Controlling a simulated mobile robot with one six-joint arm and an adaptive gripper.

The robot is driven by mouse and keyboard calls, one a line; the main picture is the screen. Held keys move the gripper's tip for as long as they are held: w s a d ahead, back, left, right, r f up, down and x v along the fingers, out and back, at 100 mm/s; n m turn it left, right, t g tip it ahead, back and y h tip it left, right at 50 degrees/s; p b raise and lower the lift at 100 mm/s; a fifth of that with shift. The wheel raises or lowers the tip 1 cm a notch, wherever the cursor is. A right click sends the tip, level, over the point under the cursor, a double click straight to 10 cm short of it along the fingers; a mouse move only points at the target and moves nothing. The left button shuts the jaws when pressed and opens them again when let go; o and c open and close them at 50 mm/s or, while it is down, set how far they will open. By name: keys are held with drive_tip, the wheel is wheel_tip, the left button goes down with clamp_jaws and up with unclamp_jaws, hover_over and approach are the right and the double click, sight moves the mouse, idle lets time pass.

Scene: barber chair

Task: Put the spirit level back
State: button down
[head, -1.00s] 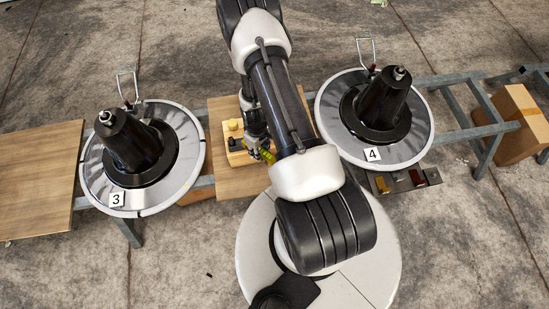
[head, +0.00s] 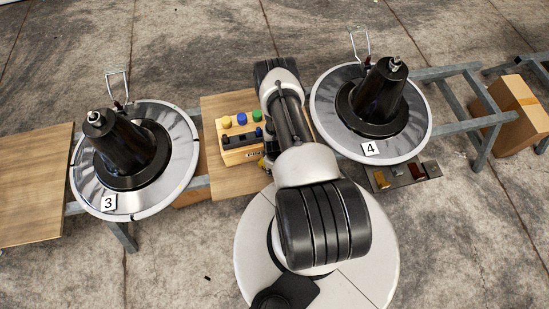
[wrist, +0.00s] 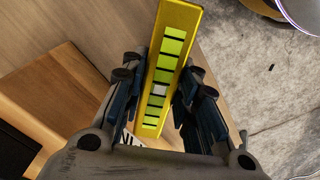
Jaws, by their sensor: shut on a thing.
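The spirit level (wrist: 172,58) is a long yellow bar with a strip of green windows and black marks. In the wrist view my gripper (wrist: 158,88) has its two fingers on either side of it, shut on it. The bar runs from the top of the picture down between the fingers, slightly tilted. A wooden tool block (head: 241,154) with yellow, blue and green knobs and dark slots stands on the wooden board in the head view. In the head view my arm hides the gripper and most of the level, just right of the block.
The block stands on a wooden board (head: 228,181) between two round trays with black cones, numbered 3 (head: 180,165) and 4 (head: 410,148). A small plate with coloured pieces (head: 404,176) lies below tray 4. Another wooden board (head: 35,190) is at the left.

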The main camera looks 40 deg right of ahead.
drive_tip(key=shift+f+b, duration=0.85)
drive_tip(key=shift+f, duration=1.6)
drive_tip(key=shift+f, duration=0.2)
drive_tip(key=c, duration=1.2)
unclamp_jaws()
drive_tip(key=shift+c, duration=0.2)
drive_tip(key=shift+r, duration=0.15)
